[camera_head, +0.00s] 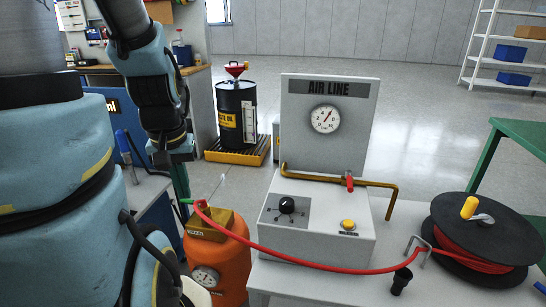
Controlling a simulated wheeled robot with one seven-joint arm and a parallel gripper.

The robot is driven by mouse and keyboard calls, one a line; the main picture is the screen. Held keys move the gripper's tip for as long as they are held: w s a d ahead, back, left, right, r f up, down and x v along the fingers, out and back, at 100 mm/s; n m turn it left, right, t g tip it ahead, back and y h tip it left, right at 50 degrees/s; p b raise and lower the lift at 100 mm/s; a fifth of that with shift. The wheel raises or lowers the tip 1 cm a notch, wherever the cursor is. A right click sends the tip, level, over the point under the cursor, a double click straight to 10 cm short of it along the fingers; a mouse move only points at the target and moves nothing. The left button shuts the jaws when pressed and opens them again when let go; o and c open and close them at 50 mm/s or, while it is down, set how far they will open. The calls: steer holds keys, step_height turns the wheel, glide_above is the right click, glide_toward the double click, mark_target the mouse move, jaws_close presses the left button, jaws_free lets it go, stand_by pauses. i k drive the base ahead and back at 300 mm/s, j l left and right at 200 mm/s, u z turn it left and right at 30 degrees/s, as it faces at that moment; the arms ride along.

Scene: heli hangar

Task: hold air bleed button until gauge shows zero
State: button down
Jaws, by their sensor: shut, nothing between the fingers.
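The air line panel (300,105) stands upright behind a light grey control box (310,245). Its round white gauge (325,119) has a needle that seems to point up and to the right; the figures are too small to read. A yellow button (347,224), apparently the bleed button, sits on the right of the box top above a small dark label.
A black knob (286,204) and a brass pipe (395,198) with a red valve handle (350,183) are near the button. A red hose (320,268) runs across the front to a reel (480,240). An orange tank (215,265) with its own gauge stands left.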

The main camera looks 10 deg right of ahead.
mark_target(348, 224)
steer(key=j+z, duration=0.1)
steer(key=z, duration=0.35)
steer(key=j+z, duration=0.1)
steer(key=z, duration=0.35)
steer(key=k+z, duration=0.1)
steer(key=z, duration=0.4)
steer(key=j+z, duration=0.1)
steer(key=z, duration=0.35)
steer(key=k, duration=0.05)
